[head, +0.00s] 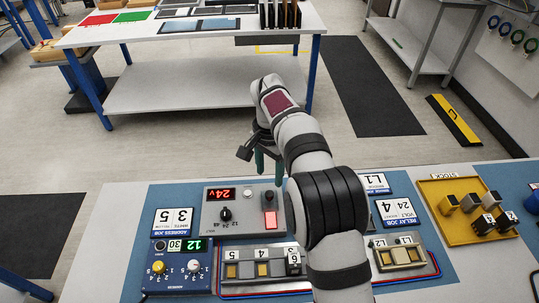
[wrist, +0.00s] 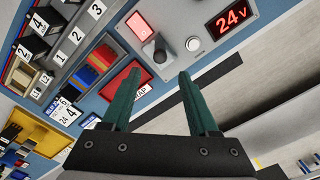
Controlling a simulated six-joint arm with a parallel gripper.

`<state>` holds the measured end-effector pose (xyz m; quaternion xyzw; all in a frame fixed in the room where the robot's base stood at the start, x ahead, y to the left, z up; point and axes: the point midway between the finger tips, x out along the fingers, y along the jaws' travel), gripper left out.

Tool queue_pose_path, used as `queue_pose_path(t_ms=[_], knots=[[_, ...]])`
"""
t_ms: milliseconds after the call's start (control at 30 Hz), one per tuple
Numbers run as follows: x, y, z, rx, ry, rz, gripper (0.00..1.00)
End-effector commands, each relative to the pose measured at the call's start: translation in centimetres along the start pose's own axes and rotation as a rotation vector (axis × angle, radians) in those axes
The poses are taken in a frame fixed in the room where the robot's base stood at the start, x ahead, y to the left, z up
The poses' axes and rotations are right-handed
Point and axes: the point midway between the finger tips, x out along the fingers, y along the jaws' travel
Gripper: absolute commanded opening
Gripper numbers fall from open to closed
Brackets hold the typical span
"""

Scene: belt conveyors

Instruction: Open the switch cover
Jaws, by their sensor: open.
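A grey panel (head: 208,226) carries the red 24V display, a black dial and a white button. At its right end in the head view is a small switch unit with a red face (head: 270,219). In the wrist view a red plate (wrist: 122,85) lies left of the fingertips, near a grey and black switch part (wrist: 158,50). I cannot tell which piece is the cover, or whether both views show the same red part. My gripper (head: 267,172) is open and empty above the panel's far edge. Its green fingers also show in the wrist view (wrist: 158,77), apart from the panel.
A blue box with knobs (head: 178,266) stands left of the panel. Slotted grey modules (head: 255,268) lie in front. A yellow tray of blocks (head: 437,192) is at right. My arm hides part of the panel's right side. Floor lies beyond the bench.

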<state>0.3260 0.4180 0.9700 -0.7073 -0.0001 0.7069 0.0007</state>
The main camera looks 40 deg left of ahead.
Motion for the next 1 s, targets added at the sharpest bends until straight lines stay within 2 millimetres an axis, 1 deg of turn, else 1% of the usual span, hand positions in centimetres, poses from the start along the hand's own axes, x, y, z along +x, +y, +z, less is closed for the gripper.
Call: queue_pose_path(t_ms=[33, 100, 200, 300, 433, 833, 867, 933, 967, 1000], knots=[[-1.7, -0.1, -0.1, -0.001, 0.004, -0.004, 0.60], [-3.7, -0.1, -0.1, 0.000, 0.003, -0.003, 0.60], [-6.0, -0.1, 0.0, 0.001, 0.002, -0.003, 0.60], [-7.4, 0.0, -0.1, 0.000, 0.002, -0.001, 0.60], [-8.1, 0.0, 0.0, 0.000, -0.001, 0.000, 0.60], [-8.2, 0.2, -0.1, 0.001, -0.001, 0.000, 0.60], [-8.4, 0.6, -0.3, 0.005, -0.001, -0.001, 0.60], [-9.7, 3.2, -1.2, 0.029, -0.006, -0.004, 0.60], [-10.7, 5.1, -1.7, 0.046, -0.011, -0.008, 0.60], [-12.0, 8.4, -2.2, 0.075, -0.018, -0.013, 0.60]])
